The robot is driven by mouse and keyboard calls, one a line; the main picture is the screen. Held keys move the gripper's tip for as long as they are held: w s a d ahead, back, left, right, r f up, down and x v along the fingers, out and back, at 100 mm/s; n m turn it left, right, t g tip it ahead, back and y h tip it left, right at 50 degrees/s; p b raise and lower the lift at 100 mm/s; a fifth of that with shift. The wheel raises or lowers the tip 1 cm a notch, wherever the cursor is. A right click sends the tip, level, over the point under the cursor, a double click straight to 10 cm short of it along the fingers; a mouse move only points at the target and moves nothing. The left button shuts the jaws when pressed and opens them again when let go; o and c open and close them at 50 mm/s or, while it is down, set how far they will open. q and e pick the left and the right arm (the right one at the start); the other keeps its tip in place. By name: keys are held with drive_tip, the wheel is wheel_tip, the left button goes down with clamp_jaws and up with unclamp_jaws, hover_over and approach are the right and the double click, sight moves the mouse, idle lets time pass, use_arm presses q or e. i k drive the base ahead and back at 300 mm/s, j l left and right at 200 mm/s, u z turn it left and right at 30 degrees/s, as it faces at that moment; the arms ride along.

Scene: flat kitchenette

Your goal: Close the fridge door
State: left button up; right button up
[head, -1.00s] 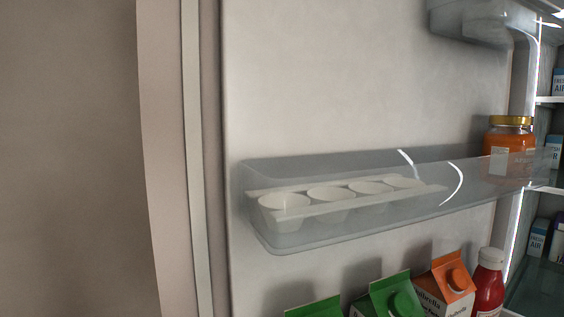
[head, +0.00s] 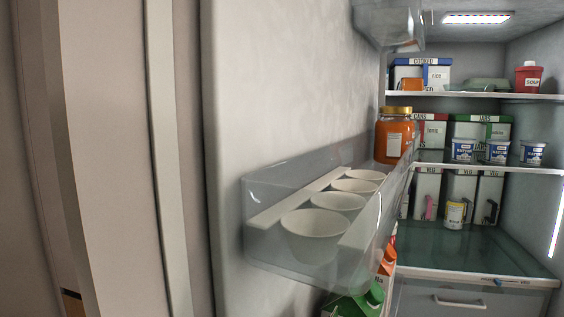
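The fridge door (head: 280,90) stands open on the left of the head view, with its inner face towards me. Its clear door shelf (head: 265,195) holds a white egg holder (head: 317,232) with several cups and an orange jar (head: 393,138) with a gold lid. The open fridge interior (head: 480,255) shows to the right, with its shelves lit. Neither of my grippers is in the head view, so I cannot see whether they touch the door. The door's handle is not visible.
Cartons (head: 355,303) stand low in the door, partly hidden by the clear shelf. Boxes, tubs (head: 463,151) and a red pot (head: 527,77) stand on the inner shelves. A drawer (head: 460,301) is at the bottom. A pale wall or panel fills the far left.

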sight(214, 157)
drive_tip(key=j+z, duration=0.75)
drive_tip(key=k+j+z, duration=0.1)
drive_tip(key=j+z, duration=0.3)
drive_tip(key=i+j+z, duration=0.1)
drive_tip(key=j, duration=0.25)
drive_tip(key=j+z, duration=0.1)
drive_tip(key=j, duration=0.25)
drive_tip(key=i, duration=0.05)
